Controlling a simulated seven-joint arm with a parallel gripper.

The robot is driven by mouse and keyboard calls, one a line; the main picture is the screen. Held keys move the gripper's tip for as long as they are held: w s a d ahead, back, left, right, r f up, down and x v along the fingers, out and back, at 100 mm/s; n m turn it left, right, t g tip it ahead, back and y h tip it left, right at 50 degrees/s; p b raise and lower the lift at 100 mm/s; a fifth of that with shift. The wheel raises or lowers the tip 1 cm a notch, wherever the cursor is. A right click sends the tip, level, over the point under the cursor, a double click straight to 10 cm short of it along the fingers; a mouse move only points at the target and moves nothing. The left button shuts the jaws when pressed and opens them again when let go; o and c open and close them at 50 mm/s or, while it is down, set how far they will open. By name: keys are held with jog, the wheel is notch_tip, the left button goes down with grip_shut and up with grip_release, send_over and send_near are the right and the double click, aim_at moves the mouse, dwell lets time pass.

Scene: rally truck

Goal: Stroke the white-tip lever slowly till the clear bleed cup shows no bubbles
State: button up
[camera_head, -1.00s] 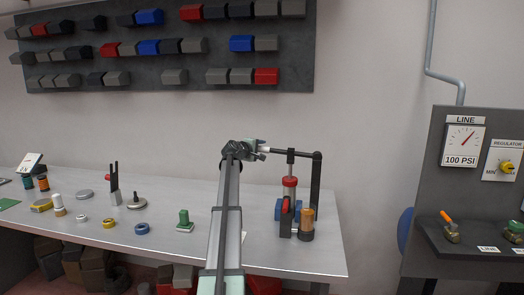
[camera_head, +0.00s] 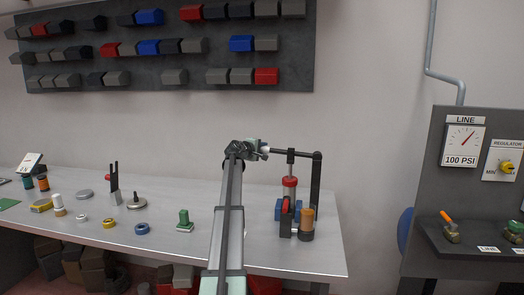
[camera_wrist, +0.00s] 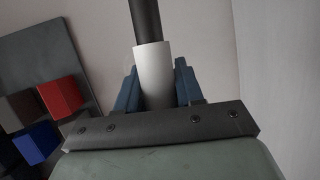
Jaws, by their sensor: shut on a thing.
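The dark lever (camera_head: 292,153) reaches left from the top of the upright post above the pump unit (camera_head: 291,215) on the bench. Its white tip (camera_wrist: 155,70) sits between the two blue fingers of my gripper (camera_wrist: 156,88) in the wrist view. My gripper (camera_head: 258,148) is shut on that tip, and the lever stands about level. A red-capped cylinder with a clear-looking section (camera_head: 290,192) stands under the lever. An amber cup (camera_head: 307,219) stands at the unit's right front. I cannot tell whether any bubbles show in a clear cup.
The bench (camera_head: 255,253) holds a green block (camera_head: 184,219), a blue ring (camera_head: 142,228), a dark fork-like stand (camera_head: 114,184) and several small parts to the left. A gauge panel (camera_head: 462,150) reading 100 PSI stands at the right. Bins hang on the wall behind.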

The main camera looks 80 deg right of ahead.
grip_shut()
jog(key=shift+r, duration=0.1)
jog(key=r, duration=0.1)
jog(key=r+m, duration=0.1)
jog(key=r, duration=0.1)
jog(key=shift+s+r+t, duration=0.3)
jog(key=shift+r, duration=0.1)
jog(key=o, duration=0.8)
grip_release()
